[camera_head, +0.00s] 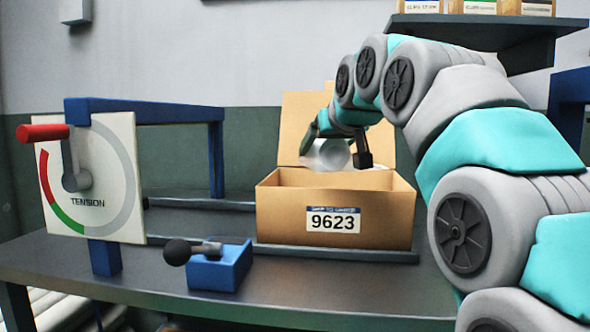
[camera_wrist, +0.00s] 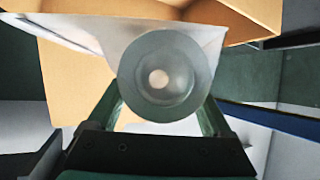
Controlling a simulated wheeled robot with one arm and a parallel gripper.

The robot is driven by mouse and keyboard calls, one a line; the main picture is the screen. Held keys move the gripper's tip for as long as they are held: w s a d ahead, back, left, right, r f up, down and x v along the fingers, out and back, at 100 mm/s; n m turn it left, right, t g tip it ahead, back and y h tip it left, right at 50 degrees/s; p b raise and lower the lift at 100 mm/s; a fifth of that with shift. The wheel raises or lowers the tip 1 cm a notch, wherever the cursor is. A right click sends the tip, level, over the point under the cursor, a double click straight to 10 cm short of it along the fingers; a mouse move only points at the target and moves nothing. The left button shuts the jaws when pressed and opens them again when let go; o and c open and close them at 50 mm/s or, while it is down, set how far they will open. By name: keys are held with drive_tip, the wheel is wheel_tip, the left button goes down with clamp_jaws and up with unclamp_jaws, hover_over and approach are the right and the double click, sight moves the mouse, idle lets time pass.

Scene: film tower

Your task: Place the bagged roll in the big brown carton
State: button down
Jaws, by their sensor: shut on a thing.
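The bagged roll (camera_head: 330,156) is a pale, clear-wrapped cylinder. In the wrist view the roll (camera_wrist: 160,76) shows end-on, with a round core hole and loose bag film around it. My gripper (camera_head: 338,150) is shut on the roll, with one finger on each side. It holds the roll over the open top of the big brown carton (camera_head: 280,215). The carton has a label reading 9623 and a raised back flap. Its edges also show in the wrist view (camera_wrist: 250,12). The carton's inside floor is hidden in the head view.
The carton stands on a dark bench (camera_head: 190,270) with low rails. A tension dial (camera_head: 110,185) with a red handle is at left. A blue block with a black-knobbed lever (camera_head: 222,266) sits in front. A shelf with small boxes (camera_head: 480,28) is at upper right.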

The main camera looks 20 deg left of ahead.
sight(324, 155)
drive_tip(key=w+a+f, duration=0.2)
drive_tip(key=a+f, duration=0.2)
drive_tip(key=a, duration=0.4)
drive_tip(key=shift+p, duration=0.4)
drive_tip(key=shift+f, duration=0.2)
unclamp_jaws()
drive_tip(key=shift+s+d+r, duration=0.1)
drive_tip(key=shift+r, duration=0.05)
drive_tip(key=v, duration=1.1)
drive_tip(key=shift+s+d+b, duration=0.2)
drive_tip(key=shift+s+b, duration=0.15)
drive_tip(key=shift+b, duration=0.05)
drive_tip(key=shift+r, duration=0.1)
